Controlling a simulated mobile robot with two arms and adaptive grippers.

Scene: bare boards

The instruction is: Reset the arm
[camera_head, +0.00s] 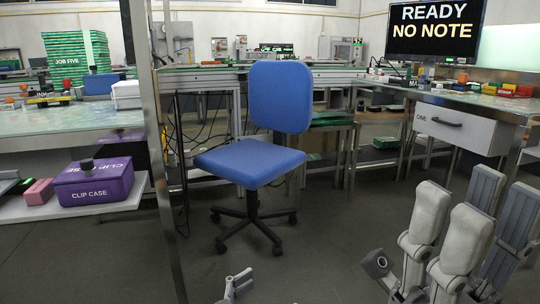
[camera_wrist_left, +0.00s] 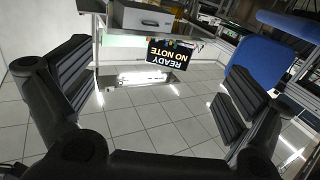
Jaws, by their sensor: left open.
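My right gripper (camera_head: 468,222) rises at the bottom right of the head view, with pale grey links and darker finger pads pointing up. Nothing shows held in it, and its opening is unclear from this angle. My left gripper (camera_wrist_left: 152,98) shows in the left wrist view with its two dark ribbed fingers wide apart and nothing between them. Beyond them lie the tiled floor and the tilted workbench.
A blue swivel chair (camera_head: 252,165) stands on the open floor. A grey drawer marked ONE (camera_head: 452,128) hangs under the right bench, near my right gripper. A screen (camera_head: 436,30) reads READY NO NOTE. A purple clip case (camera_head: 93,184) sits on the left lower shelf.

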